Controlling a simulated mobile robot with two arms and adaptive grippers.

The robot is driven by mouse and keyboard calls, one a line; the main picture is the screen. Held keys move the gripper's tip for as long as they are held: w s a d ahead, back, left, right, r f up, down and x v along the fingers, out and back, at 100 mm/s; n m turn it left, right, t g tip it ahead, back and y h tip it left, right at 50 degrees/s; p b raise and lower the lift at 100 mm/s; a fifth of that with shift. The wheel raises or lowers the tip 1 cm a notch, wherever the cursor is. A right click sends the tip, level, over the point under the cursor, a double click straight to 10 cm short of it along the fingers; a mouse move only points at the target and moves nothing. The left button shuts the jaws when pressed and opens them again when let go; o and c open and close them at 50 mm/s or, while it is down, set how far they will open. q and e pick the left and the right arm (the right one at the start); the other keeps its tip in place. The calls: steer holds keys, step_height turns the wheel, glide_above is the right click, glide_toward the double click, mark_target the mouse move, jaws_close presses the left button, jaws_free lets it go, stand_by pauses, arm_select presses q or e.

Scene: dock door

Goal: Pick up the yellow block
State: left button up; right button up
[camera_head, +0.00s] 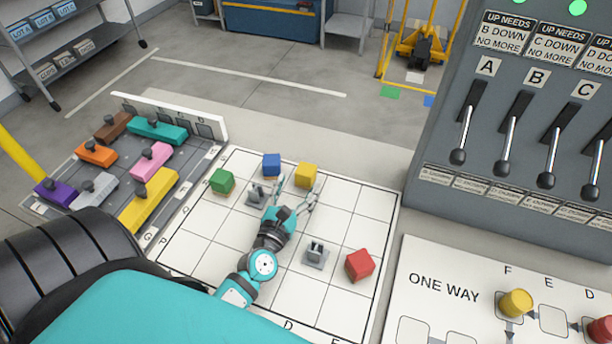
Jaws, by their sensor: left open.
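The yellow block (306,174) is a small cube at the far side of the white grid board (330,215), in the camera_head view. My left gripper (298,186) is open just on the near side of it, with its fingers spread towards the block. Whether the fingers touch the block or reach past its sides I cannot tell. Nothing is seen held between them. My right gripper is not in view.
On the board are a blue block (271,164), a green block (222,181), a red block (359,265) and two grey fixtures (316,256) (256,194). Knobbed pieces, including a long yellow one (148,203), lie left. A lever panel (520,120) rises right.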

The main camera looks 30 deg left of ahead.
mark_target(302, 176)
arm_select(q)
steer(key=p+x, duration=0.1)
steer(key=x, duration=0.4)
steer(key=shift+r, duration=0.1)
steer(key=shift+w+a, duration=0.15)
steer(key=shift+w, duration=0.25)
steer(key=shift+s, duration=0.1)
steer(key=c, duration=1.3)
